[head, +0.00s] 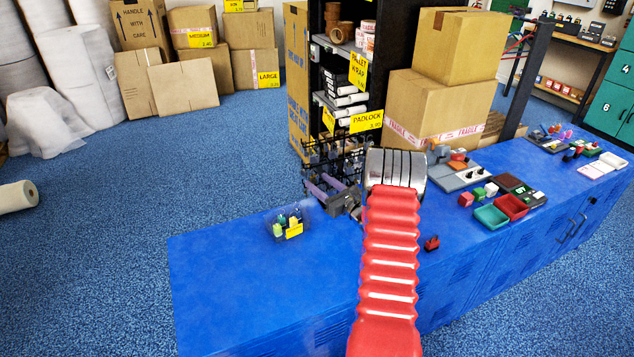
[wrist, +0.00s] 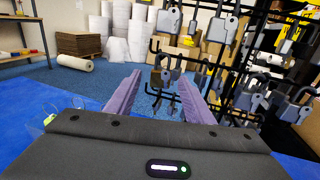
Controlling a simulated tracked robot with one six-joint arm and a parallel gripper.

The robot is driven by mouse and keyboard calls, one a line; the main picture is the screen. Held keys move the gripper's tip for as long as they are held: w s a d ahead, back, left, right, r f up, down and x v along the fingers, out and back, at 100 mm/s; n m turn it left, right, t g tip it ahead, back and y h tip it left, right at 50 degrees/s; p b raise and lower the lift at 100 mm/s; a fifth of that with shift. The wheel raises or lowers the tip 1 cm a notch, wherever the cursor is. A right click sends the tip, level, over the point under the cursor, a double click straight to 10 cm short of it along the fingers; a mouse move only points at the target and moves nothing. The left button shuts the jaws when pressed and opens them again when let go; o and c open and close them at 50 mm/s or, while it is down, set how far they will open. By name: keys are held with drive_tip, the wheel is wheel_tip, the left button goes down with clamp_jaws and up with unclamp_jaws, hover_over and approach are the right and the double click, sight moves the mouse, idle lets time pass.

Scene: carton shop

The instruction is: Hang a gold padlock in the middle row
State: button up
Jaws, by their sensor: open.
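A black wire rack with hooks (head: 335,157) stands at the table's far edge, under a yellow PADLOCK sign (head: 365,120). In the wrist view several grey padlocks (wrist: 221,28) hang on its hooks at the upper, middle and lower right. A dull brownish-gold padlock (wrist: 156,79) hangs on a lower left hook, with another darker padlock (wrist: 175,72) beside it. My gripper (head: 316,189) is open, its purple fingers pointing at the rack. In the wrist view the brownish padlock shows between the fingertips (wrist: 161,74); whether it is within their reach I cannot tell.
Several trays and blocks (head: 490,212) lie to the right. The table's front left is clear.

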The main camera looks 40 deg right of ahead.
drive_tip(key=s, duration=1.1)
drive_tip(key=shift+s, duration=0.4)
drive_tip(key=shift+a, duration=0.1)
